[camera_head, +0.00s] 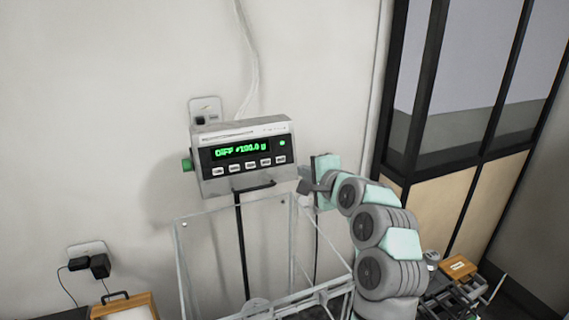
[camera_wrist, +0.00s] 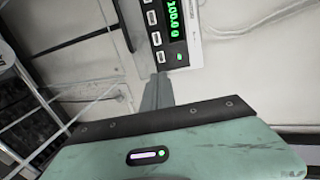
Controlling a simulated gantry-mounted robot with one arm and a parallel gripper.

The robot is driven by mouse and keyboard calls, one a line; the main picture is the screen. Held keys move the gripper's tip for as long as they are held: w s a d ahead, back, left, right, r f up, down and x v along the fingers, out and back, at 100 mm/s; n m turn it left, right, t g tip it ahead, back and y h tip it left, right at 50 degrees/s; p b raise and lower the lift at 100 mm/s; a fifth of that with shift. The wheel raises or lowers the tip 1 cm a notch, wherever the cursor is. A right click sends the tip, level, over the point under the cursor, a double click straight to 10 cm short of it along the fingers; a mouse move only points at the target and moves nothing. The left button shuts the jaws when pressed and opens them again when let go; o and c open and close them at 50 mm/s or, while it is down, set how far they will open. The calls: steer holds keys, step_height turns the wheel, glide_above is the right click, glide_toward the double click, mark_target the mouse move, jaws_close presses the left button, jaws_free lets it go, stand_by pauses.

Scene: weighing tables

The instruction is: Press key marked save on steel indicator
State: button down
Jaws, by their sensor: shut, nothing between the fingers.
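The steel indicator (camera_head: 203,181) is mounted on a post against the wall, with a lit green display (camera_head: 241,150) reading about "DIFF +190.0 g"; the digits are slightly blurred. A row of several white keys (camera_head: 249,165) runs below the display; their labels are too small to read, so I cannot tell which is save. My gripper (camera_head: 303,181) is shut and empty, just right of the indicator's lower right corner. In the wrist view the indicator (camera_wrist: 195,50) appears turned sideways, and the shut fingertips (camera_wrist: 158,78) point toward its end key (camera_wrist: 161,57), seemingly apart from it.
A green knob (camera_head: 187,164) sits on the indicator's left side. A clear-walled enclosure (camera_head: 205,262) stands below it. Wall sockets (camera_head: 88,250) with plugs are at lower left. A wooden-topped box (camera_head: 457,267) is at lower right.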

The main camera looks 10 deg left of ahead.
steer(key=shift+w, duration=0.1)
steer(key=p, duration=0.3)
glide_toward(281, 160)
steer(key=x, duration=0.4)
steer(key=shift+w+a, duration=0.25)
steer(key=shift+w, duration=0.05)
steer(key=shift+w+a, duration=0.15)
steer(key=shift+w, duration=0.1)
steer(key=shift+p+x, duration=0.3)
steer(key=shift+x, duration=0.45)
steer(key=shift+f, duration=0.1)
steer(key=shift+f, duration=0.1)
